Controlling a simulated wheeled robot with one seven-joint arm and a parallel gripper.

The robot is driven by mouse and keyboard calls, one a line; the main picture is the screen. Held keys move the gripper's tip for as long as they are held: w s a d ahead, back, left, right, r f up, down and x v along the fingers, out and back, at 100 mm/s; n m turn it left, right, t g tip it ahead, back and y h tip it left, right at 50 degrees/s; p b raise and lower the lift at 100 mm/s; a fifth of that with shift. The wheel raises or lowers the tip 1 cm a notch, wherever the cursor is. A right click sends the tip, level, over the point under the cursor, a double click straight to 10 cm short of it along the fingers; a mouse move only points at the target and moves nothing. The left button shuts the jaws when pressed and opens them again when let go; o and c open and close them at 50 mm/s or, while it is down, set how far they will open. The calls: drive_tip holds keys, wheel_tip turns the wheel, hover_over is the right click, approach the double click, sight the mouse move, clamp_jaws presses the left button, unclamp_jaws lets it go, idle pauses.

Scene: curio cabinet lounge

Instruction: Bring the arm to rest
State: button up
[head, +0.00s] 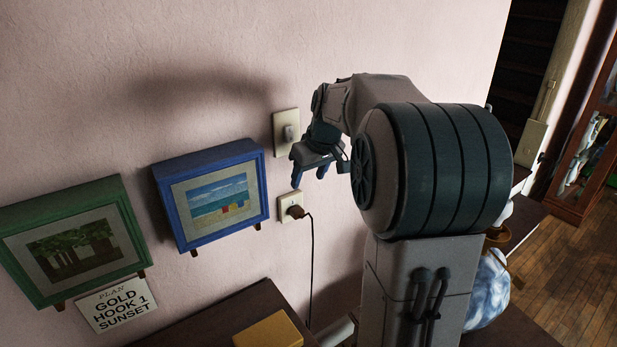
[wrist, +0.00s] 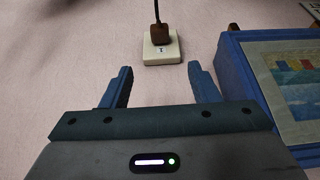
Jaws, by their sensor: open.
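My gripper (head: 311,176) is in front of the pink wall, near a wall outlet (head: 290,207) with a brown plug (head: 296,212) in it. A dark cord hangs from the plug. In the wrist view, my gripper (wrist: 160,88) has its two blue fingers spread apart with nothing between them. The outlet (wrist: 161,52) and the plug (wrist: 160,33) show beyond the fingertips, apart from them. My arm is bent and reaches toward the wall in the head view.
A switch plate (head: 286,132) is just above my gripper. A blue-framed beach picture (head: 165,205) hangs close to its left, with a green-framed picture (head: 20,280) and a sign (head: 117,306) beyond. A yellow object (head: 268,331) sits on the dark furniture (head: 190,322) below.

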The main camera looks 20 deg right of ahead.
drive_tip(key=shift+s+a, duration=0.1)
drive_tip(key=s+a+f, duration=0.2)
drive_tip(key=s+a, duration=0.2)
drive_tip(key=s, duration=0.4)
drive_tip(key=s+a+f+m+g, duration=0.1)
drive_tip(key=s+a, duration=0.3)
drive_tip(key=s, duration=0.5)
drive_tip(key=s+a+f+m, duration=0.1)
drive_tip(key=s+a+f, duration=0.3)
drive_tip(key=s, duration=0.5)
drive_tip(key=shift+s+a+g+h, duration=0.2)
drive_tip(key=shift+s+g+h, duration=0.1)
drive_tip(key=shift+h, duration=0.1)
drive_tip(key=shift+r, duration=0.1)
drive_tip(key=c, duration=0.3)
drive_tip(key=shift+c, duration=0.5)
